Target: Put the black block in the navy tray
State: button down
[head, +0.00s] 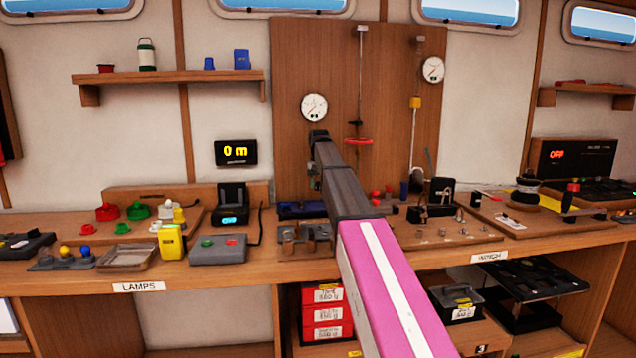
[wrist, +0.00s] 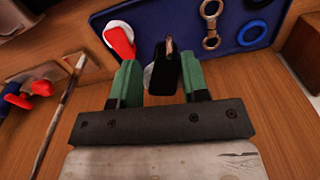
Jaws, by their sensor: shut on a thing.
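The black block (wrist: 166,74) is between the two green fingers of my gripper (wrist: 163,80) in the wrist view, and the gripper is shut on it. The navy tray (wrist: 185,30) lies just beyond the fingertips, and the block overlaps its near edge in the picture. I cannot tell how high the block is above it. In the head view the navy tray (head: 300,210) is on the bench, partly behind my arm. My fingers and the block are not clear there.
Red and blue pieces (wrist: 30,90) and a thin rod (wrist: 62,110) lie to the left. Bare wood lies around the fingers. A gauge board (head: 290,70) stands behind the bench.

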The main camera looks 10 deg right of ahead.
aim_at(319, 208)
jog(key=shift+f, duration=3.35)
jog(key=shift+f, duration=0.6)
jog(key=c, duration=0.5)
grip_release()
jog(key=shift+c, duration=0.2)
